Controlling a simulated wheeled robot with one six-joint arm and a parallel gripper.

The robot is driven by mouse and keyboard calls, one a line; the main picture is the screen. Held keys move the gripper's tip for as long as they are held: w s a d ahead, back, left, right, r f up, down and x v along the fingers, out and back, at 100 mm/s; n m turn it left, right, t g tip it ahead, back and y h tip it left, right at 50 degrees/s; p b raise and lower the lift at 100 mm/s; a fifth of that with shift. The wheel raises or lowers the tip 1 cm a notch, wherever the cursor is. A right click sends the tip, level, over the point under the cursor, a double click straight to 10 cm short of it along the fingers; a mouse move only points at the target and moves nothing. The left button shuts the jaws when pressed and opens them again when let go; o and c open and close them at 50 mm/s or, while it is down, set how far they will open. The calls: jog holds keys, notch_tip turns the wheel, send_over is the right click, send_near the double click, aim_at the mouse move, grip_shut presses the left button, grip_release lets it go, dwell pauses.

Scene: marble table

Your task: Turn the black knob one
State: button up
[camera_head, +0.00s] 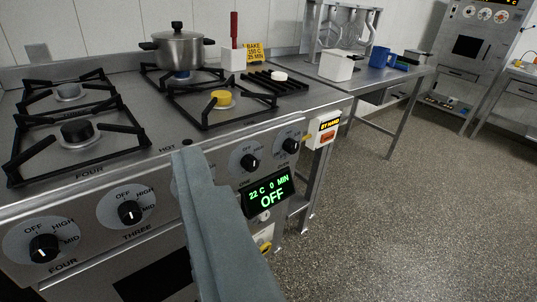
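The stove's front panel (82,238) carries a row of black knobs on pale dials. The far-left knob (45,248) is labelled FOUR and the one beside it (130,211) THREE. My gripper (187,158) shows as a long grey-blue shape reaching up in front of the panel, left of these two knobs. It covers part of another dial. I see no gap between its fingers and nothing held.
A green display (268,193) reads 22 C, 0 MIN, OFF. A steel pot (179,48) stands on a rear burner. A white block with a red handle (233,52), a yellow BAKE sign (253,52) and a side table (385,70) are behind. Floor at right is clear.

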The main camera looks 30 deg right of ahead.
jog(key=w+d+f+n+h, duration=0.1)
jog(key=w+d+f+n, duration=0.2)
jog(key=w+d+f, duration=0.5)
jog(key=w+d+f+n, duration=0.4)
jog(key=w+d, duration=0.3)
jog(key=w, duration=0.4)
jog(key=n+y, duration=0.4)
jog(key=n, duration=0.2)
send_near(254, 167)
jog(key=w, duration=0.3)
jog(key=w+a, duration=0.1)
jog(key=w, duration=0.5)
jog(key=shift+w+a+f, duration=0.1)
jog(key=shift+w+a, duration=0.05)
jog(key=shift+a, duration=0.05)
jog(key=shift+c, duration=0.5)
jog(key=c, duration=0.9)
